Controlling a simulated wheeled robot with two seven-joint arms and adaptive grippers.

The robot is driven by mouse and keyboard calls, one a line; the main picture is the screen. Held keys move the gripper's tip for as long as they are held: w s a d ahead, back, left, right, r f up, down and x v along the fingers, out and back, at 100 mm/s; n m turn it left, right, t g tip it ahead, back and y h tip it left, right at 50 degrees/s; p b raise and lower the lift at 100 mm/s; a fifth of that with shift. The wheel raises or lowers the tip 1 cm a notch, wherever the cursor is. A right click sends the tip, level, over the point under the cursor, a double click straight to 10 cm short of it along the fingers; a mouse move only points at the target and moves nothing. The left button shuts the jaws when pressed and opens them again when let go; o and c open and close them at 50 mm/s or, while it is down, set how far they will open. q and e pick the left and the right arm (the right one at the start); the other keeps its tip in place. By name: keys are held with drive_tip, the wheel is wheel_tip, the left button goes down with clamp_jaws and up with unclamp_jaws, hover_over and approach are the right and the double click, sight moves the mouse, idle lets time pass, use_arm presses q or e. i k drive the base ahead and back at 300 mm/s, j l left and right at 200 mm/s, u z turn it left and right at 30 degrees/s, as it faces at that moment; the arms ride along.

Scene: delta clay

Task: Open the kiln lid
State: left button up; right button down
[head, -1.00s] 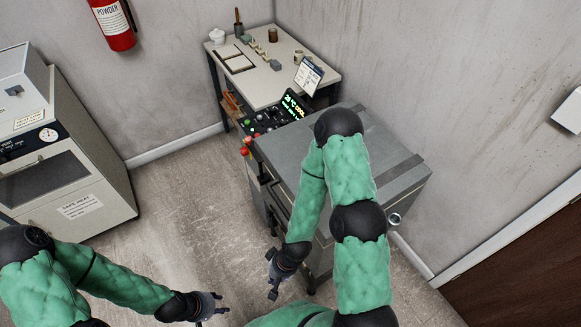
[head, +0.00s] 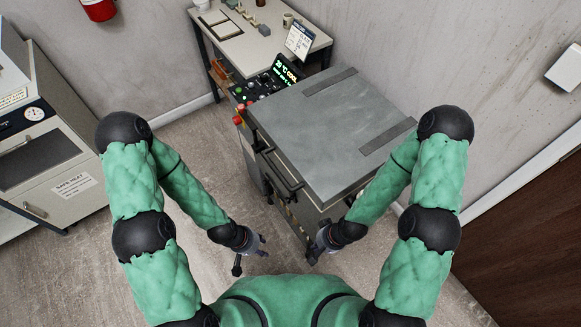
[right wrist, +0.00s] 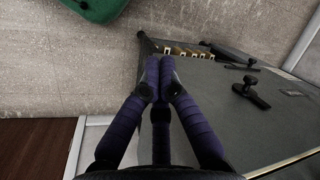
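The kiln (head: 290,210) is a grey box in the centre of the head view. Its flat grey lid (head: 325,125) lies closed, with two dark strips on top. A dark bar handle (head: 285,178) is on the lid's front edge. My left gripper (head: 250,256) is in front of the kiln, apart from it, with its fingers spread and empty. My right gripper (head: 316,246) is by the kiln's front right, below the lid edge. In the right wrist view its purple fingertips (right wrist: 159,70) meet with nothing visible between them. The kiln's dark handles (right wrist: 250,90) show beyond them, apart.
A control panel (head: 262,88) with a green display and red button is at the kiln's left. A worktable (head: 240,45) stands behind it. A white oven (head: 50,160) is at the far left. Bare floor (head: 190,150) lies between oven and kiln.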

sight(333, 132)
drive_tip(key=k+j+u, duration=0.15)
drive_tip(key=j, duration=0.5)
drive_tip(key=j+u, duration=0.2)
drive_tip(key=j, duration=0.4)
